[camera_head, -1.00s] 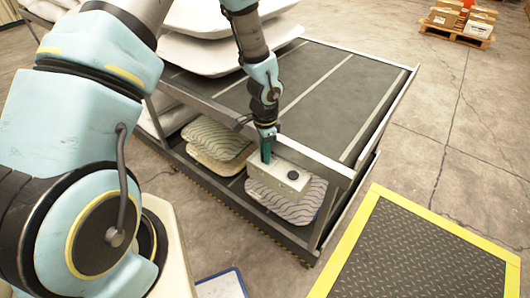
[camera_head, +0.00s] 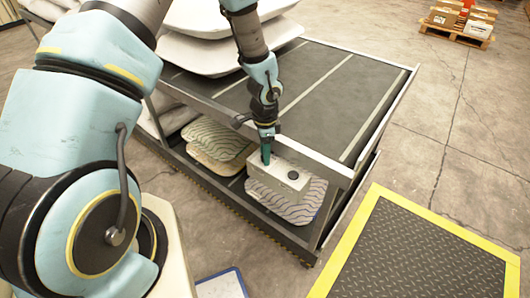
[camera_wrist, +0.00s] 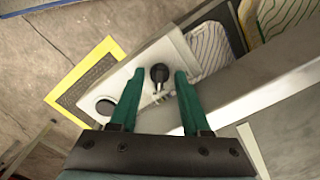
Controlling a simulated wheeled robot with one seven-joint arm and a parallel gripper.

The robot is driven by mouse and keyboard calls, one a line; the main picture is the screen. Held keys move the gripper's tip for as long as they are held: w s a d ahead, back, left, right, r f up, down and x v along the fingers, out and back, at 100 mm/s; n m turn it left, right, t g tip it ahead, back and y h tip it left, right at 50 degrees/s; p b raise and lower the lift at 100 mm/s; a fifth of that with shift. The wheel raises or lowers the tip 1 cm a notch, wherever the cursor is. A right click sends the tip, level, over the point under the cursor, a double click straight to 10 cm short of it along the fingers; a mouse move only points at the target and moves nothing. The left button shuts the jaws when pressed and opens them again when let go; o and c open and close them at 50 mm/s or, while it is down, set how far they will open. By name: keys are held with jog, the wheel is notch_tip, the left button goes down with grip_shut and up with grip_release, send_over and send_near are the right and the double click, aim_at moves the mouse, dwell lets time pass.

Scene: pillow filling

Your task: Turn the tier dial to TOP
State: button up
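A pale control box (camera_head: 280,181) sits on the cart's lower level, in the near right corner. In the wrist view the box (camera_wrist: 140,65) shows a black knob with a pale pointer (camera_wrist: 159,74), which looks like the tier dial, and a dark round spot (camera_wrist: 105,107) nearer the box's end. My gripper (camera_wrist: 160,78) is open, its green fingers on either side of the knob in the picture, with gaps on both sides. I cannot tell whether the tips reach down to knob height. In the head view my gripper (camera_head: 266,153) is above the box's left part. Tier markings are not legible.
Striped pillows (camera_head: 215,143) lie on the lower level, one partly under the box. White pillows (camera_head: 215,45) are stacked above. A yellow-edged floor mat (camera_head: 415,255) lies at right.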

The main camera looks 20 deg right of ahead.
jog(key=shift+o, duration=0.9)
notch_tip(320, 180, up, 11)
jog(key=b, duration=0.1)
jog(key=shift+f, duration=0.1)
